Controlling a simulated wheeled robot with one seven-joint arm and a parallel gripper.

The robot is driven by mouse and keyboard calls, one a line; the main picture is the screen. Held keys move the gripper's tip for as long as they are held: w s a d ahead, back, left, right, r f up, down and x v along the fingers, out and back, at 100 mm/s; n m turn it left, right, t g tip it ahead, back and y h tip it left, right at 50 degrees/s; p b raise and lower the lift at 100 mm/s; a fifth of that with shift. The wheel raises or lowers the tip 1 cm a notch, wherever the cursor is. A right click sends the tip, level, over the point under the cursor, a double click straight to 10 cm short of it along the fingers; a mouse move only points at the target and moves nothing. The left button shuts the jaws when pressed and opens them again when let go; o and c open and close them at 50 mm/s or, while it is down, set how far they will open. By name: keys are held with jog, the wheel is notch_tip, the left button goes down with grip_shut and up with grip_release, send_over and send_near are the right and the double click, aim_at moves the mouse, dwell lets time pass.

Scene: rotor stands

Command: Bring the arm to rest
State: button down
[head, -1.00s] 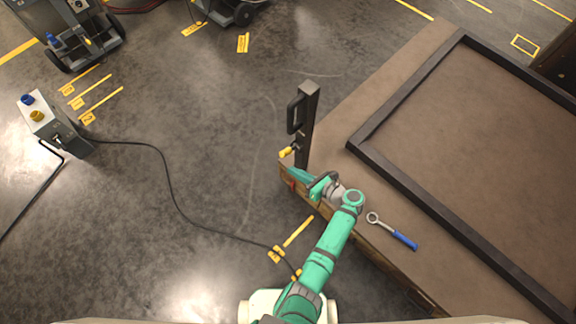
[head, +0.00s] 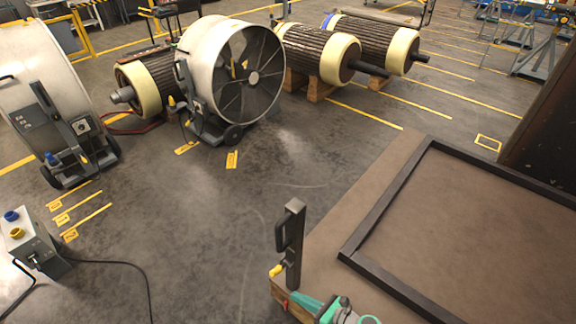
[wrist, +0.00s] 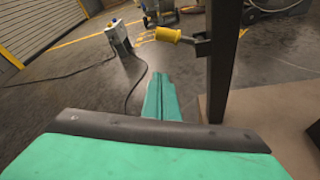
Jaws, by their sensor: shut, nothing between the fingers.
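My gripper (wrist: 162,98) shows in the wrist view as narrow green fingers, shut together with nothing between them. In the head view only a green part of my arm (head: 335,310) shows at the bottom edge, beside the table corner. A dark upright post (head: 294,245) with a black handle and a yellow-tipped lever (head: 276,270) stands at that corner. In the wrist view the post (wrist: 222,60) rises just right of the fingers, and the yellow grip (wrist: 168,35) lies beyond them. The fingers appear apart from both.
The brown table (head: 330,215) bears a dark raised frame (head: 385,205). A grey box with blue and yellow knobs (head: 35,245) stands left, its cable on the floor. A large drum fan (head: 230,80) and rotors on wooden stands (head: 320,55) are farther back. The middle floor is clear.

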jog(key=s+a+f+n+g+h, duration=0.1)
jog(key=s+a+f+n+h, duration=0.2)
jog(key=s+f+n+h, duration=0.5)
jog(key=s+n+h, duration=0.2)
jog(key=s+n, duration=0.2)
jog(key=s, duration=0.8)
jog(key=s+a+r+n+t, duration=0.1)
jog(key=s+r+n+t, duration=0.1)
jog(key=r+n, duration=0.4)
jog(key=s+a+r+n+t+h, duration=0.1)
jog(key=r+n, duration=0.5)
jog(key=r, duration=1)
jog(key=s+a+r+n+t, duration=0.2)
jog(key=s+r+n+t, duration=0.2)
jog(key=r, duration=0.7)
jog(key=shift+s+a+r+n+t+h, duration=0.15)
jog(key=shift+s+r+n+t+h, duration=0.2)
jog(key=shift+s+n, duration=0.7)
